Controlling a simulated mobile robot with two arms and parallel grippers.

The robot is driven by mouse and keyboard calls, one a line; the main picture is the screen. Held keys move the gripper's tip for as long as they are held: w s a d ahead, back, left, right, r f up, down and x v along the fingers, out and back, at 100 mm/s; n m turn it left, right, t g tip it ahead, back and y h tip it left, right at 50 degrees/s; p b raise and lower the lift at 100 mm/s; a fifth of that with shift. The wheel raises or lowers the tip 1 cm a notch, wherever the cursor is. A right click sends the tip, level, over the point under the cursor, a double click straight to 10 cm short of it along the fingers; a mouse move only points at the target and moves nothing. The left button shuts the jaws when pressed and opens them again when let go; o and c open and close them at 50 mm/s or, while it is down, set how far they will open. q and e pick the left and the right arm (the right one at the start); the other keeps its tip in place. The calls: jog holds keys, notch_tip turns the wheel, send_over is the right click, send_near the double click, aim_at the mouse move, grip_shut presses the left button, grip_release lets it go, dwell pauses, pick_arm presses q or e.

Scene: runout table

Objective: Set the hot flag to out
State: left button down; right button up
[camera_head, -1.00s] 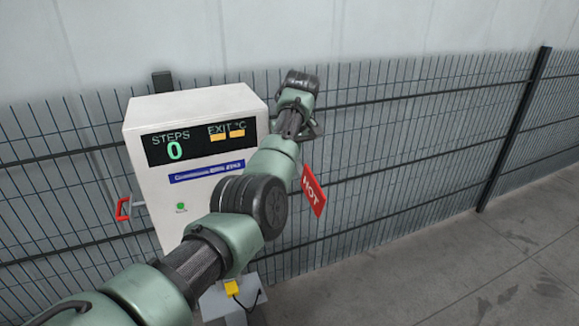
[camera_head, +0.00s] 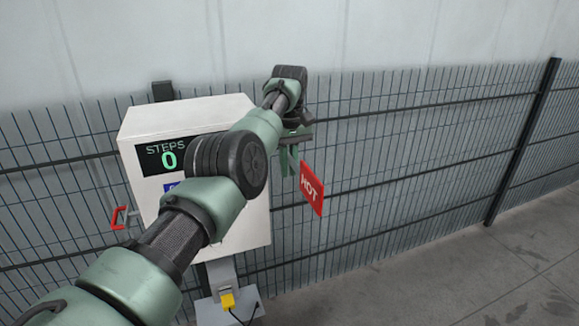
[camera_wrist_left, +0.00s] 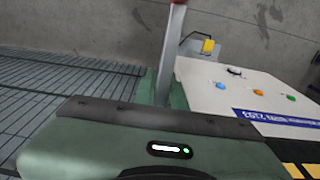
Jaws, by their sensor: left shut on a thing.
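The hot flag (camera_head: 312,188) is a red plate with white "HOT" lettering. In the head view it hangs tilted off the right side of the white cabinet (camera_head: 243,216). My left gripper (camera_head: 290,166) points down at the flag's left edge, with its green fingers together. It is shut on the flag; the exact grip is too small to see. In the left wrist view a thin grey bar (camera_wrist_left: 172,52), probably part of the flag seen edge-on, runs up from between the fingers. My arm hides part of the cabinet's front. My right gripper is not in view.
The cabinet's display (camera_head: 165,157) reads "STEPS 0". A red handle (camera_head: 118,217) sticks out on the cabinet's left. A yellow box (camera_head: 228,301) sits at its foot. A wire fence (camera_head: 420,150) stands close behind. Floor to the right is clear.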

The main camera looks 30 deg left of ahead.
pick_arm(q)
jog(key=shift+f, duration=0.1)
jog(key=c, duration=1.5)
grip_release()
notch_tip(320, 180, up, 8)
jog(key=p, duration=0.7)
jog(key=shift+f, duration=0.1)
